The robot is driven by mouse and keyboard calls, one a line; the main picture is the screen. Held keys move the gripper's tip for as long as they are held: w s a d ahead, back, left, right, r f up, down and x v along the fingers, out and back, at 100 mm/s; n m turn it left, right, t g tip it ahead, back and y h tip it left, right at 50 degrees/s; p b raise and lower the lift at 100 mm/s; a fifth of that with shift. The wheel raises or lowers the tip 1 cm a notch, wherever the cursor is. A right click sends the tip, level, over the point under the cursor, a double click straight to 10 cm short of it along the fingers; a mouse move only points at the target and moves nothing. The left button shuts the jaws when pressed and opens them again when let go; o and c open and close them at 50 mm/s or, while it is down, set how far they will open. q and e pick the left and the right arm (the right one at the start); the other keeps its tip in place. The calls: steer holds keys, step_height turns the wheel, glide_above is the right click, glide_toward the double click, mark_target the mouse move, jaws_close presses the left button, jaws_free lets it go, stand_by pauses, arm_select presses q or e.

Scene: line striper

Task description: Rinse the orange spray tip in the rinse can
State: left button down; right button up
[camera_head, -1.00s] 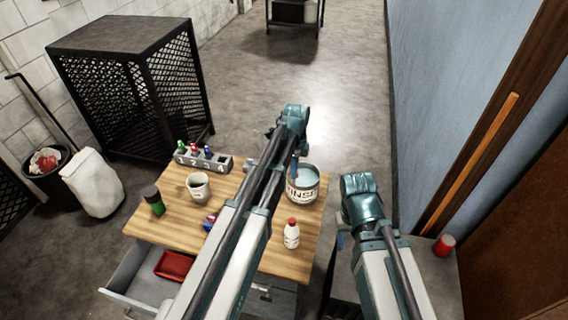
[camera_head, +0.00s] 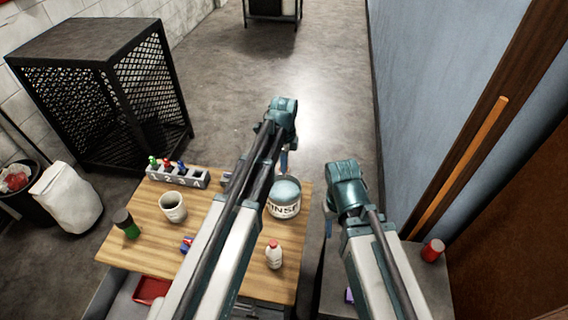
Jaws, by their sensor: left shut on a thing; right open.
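The white rinse can (camera_head: 284,209), lettered RINSE, stands upright at the right back of the wooden bench top, with a pale blue-grey top. My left gripper (camera_head: 284,168) points down at the can's far rim in the picture; I cannot tell its height above the can. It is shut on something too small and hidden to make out. The orange spray tip is not seen elsewhere. The numbered grey rack (camera_head: 178,176) holds green, red and blue-topped tips; its place 4 looks empty. My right gripper (camera_head: 328,222) is open, right of the bench, partly hidden by its own wrist.
On the bench (camera_head: 225,190) stand a white mug (camera_head: 173,206), a dark-and-green bottle (camera_head: 126,223) and a white red-capped bottle (camera_head: 274,255). A blue-and-red item (camera_head: 187,244) lies by my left arm. A red can (camera_head: 432,250) stands on the grey side surface.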

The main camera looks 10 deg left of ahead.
arm_select(q)
steer(key=shift+f+b, duration=7.1)
steer(key=shift+f, duration=0.1)
steer(key=shift+d, duration=0.15)
